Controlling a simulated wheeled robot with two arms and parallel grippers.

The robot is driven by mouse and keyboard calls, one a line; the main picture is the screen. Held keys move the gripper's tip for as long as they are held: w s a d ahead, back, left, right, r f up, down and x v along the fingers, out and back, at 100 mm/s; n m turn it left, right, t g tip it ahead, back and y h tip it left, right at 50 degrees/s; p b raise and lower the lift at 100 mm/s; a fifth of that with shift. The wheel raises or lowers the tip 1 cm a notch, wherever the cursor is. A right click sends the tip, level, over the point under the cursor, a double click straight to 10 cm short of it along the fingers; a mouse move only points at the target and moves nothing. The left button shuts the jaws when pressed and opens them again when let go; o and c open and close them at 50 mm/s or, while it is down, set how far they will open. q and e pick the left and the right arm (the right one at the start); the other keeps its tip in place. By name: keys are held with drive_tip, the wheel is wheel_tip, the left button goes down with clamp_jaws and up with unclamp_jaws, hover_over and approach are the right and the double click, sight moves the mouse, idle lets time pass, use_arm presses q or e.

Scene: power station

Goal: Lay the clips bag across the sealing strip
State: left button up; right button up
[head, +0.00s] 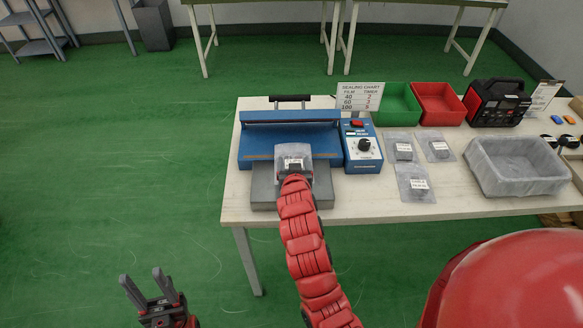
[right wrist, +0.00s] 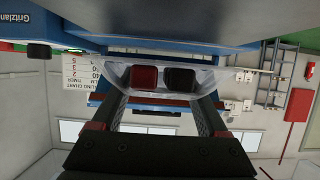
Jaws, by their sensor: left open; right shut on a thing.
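The blue heat sealer (head: 258,146) stands on the left part of the table with its bar raised at the back. A thin sealing strip runs along its bed, partly hidden behind the bag. The clear clips bag (head: 292,151) with a white label is over the middle of the bed. My right gripper (head: 295,171) is shut on the bag's near end. The right wrist view shows red and dark clips in the bag (right wrist: 160,76) between the fingers. I cannot tell whether the bag touches the strip. My left gripper (head: 153,285) is open and empty over the floor, lower left.
A blue control box (head: 362,149) with a dial adjoins the sealer. Several labelled bags (head: 415,186) lie right of it, beside a grey lined bin (head: 515,166). Green (head: 397,103) and red (head: 439,104) bins stand behind. A sealing chart (head: 360,96) stands at the back.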

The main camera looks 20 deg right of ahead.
drive_tip(key=shift+w+a+f, duration=0.1)
drive_tip(key=shift+w+f, duration=0.05)
drive_tip(key=shift+w, duration=0.6)
wheel_tip(320, 180, down, 4)
drive_tip(key=shift+r+p, duration=0.25)
drive_tip(key=shift+p, duration=0.45)
drive_tip(key=shift+f, duration=0.1)
drive_tip(key=shift+f+b, duration=0.15)
drive_tip(key=shift+b, duration=0.15)
drive_tip(key=o, duration=1.3)
drive_tip(key=shift+c, duration=0.2)
